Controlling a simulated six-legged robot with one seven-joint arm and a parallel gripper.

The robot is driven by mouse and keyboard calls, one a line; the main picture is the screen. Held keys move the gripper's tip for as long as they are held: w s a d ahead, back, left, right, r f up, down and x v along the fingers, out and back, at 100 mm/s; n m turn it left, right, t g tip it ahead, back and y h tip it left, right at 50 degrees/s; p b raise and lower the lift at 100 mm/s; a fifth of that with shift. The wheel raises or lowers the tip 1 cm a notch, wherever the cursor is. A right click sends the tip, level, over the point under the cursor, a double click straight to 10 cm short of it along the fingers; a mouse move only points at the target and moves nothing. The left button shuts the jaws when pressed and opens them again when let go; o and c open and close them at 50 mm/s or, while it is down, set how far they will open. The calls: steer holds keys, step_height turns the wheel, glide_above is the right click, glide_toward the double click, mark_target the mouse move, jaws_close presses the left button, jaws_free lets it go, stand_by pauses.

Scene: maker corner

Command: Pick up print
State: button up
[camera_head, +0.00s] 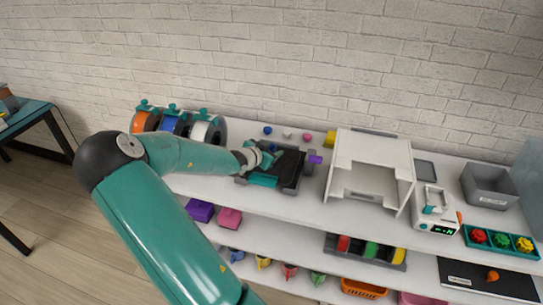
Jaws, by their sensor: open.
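My gripper (268,160) is at the end of my teal arm, over a black tray-like plate (290,180) on the top shelf. The gripper is small in the view and its fingers blend into the dark plate. I cannot tell which object is the print. Small coloured pieces lie near the plate: a blue one (267,130), a pink one (307,137) and a purple one (315,160). I see nothing clearly held, and my gripper hides part of the plate.
A white open-fronted box (343,160) stands right of the plate. Spools (172,124) stand behind my arm. A white device (436,222), a grey bin (478,200) and a teal tray (468,243) of coloured pieces are farther right. Lower shelves hold bins.

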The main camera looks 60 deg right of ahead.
steer(key=x, duration=0.2)
steer(key=shift+d+f, duration=0.15)
steer(key=shift+d, duration=0.1)
steer(key=c, duration=0.8)
steer(key=shift+c, duration=0.2)
